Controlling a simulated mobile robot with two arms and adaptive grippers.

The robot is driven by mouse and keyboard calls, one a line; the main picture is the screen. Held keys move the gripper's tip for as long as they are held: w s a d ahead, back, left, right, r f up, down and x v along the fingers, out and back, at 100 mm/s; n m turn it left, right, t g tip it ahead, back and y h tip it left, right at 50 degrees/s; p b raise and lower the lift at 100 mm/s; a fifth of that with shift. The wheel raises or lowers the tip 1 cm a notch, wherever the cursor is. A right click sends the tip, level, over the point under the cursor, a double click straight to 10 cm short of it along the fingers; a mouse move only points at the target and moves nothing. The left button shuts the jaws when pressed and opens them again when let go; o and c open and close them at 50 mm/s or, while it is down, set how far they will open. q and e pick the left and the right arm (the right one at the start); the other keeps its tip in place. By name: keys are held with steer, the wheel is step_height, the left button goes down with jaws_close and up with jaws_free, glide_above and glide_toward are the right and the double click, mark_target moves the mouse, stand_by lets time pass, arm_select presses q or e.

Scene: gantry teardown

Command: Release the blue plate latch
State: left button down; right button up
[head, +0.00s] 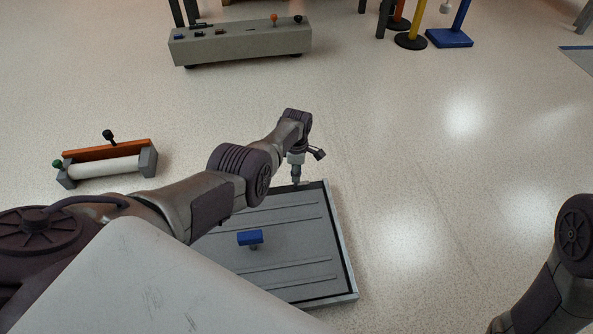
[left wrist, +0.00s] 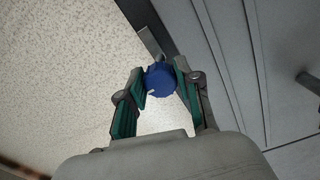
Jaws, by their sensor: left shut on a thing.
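A round blue knob (left wrist: 160,77), which looks like the blue plate latch, sits between the green-padded fingers of my left gripper (left wrist: 161,84) in the left wrist view. A small grey bar (left wrist: 150,43) shows just beyond it, beside the plate's edge. In the head view my left gripper (head: 297,181) points down at the far edge of the grey ribbed plate (head: 295,238). The knob is hidden there. A blue T-shaped handle (head: 250,238) stands on the plate. My right gripper is out of view; only part of that arm shows at the right edge.
A long grey box (head: 240,43) with small levers stands at the back. Colored posts on bases (head: 412,40) stand back right. The floor right of the plate is clear.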

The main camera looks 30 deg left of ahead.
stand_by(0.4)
arm_select(q)
steer(key=c, duration=0.8)
jaws_free()
steer(key=shift+r, duration=0.15)
steer(key=shift+r, duration=0.5)
step_height(320, 180, up, 11)
steer(key=shift+f, duration=0.15)
